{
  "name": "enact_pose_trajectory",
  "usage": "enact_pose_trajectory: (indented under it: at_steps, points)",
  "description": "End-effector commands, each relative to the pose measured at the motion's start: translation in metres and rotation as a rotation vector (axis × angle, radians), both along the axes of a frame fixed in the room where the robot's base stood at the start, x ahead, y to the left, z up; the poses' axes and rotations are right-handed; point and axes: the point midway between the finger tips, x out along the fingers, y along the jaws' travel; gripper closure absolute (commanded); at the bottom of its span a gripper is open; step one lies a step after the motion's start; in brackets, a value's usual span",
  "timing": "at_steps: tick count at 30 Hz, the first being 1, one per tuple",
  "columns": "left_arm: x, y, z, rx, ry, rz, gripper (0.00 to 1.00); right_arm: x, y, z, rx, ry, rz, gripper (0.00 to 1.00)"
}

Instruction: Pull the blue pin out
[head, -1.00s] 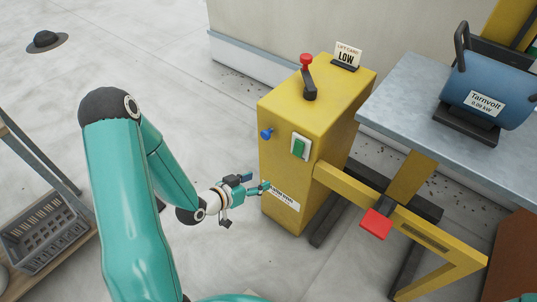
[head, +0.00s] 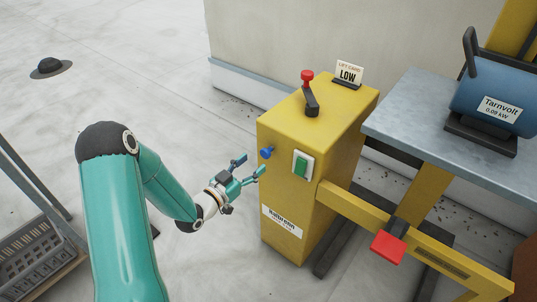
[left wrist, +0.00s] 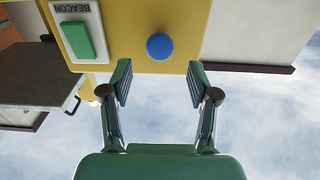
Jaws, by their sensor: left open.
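The blue pin (head: 266,153) sticks out of the left face of the yellow cabinet (head: 284,190), near its top. In the left wrist view the pin (left wrist: 160,46) shows as a round blue knob, seen end-on, just beyond the fingertips and between their lines. My left gripper (head: 251,167) is open and empty, with its fingers pointing at the pin from the left. In the left wrist view its two fingers (left wrist: 160,80) stand wide apart, and the pin is not between them. My right gripper is not in view.
A green button (head: 302,164) on a white plate is right of the pin. A red-knobbed lever (head: 308,92) and a sign (head: 348,74) stand on top. A yellow arm with a red pad (head: 388,248) sticks out at right, below a grey table (head: 420,110).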

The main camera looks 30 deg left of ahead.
Motion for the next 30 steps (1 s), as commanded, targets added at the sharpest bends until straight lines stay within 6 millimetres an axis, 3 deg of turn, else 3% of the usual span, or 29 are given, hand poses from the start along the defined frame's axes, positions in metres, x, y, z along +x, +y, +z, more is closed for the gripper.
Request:
enact_pose_trajectory:
  at_steps: [3,9,15,23,30]
  points:
    - [0.026,-0.004,0.000,0.000,-0.002,-0.004,0.40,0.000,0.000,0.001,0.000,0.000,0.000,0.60]
    - [0.055,-0.005,0.000,-0.001,-0.001,-0.002,0.40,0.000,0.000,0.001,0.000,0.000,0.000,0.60]
    - [0.067,-0.006,-0.001,-0.002,0.001,-0.002,0.40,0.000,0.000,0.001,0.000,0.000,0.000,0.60]
    - [0.068,-0.007,-0.001,-0.002,0.001,-0.002,0.40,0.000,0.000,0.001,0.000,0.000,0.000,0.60]
    - [0.068,-0.007,0.000,-0.002,0.001,-0.002,0.78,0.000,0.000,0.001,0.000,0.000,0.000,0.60]
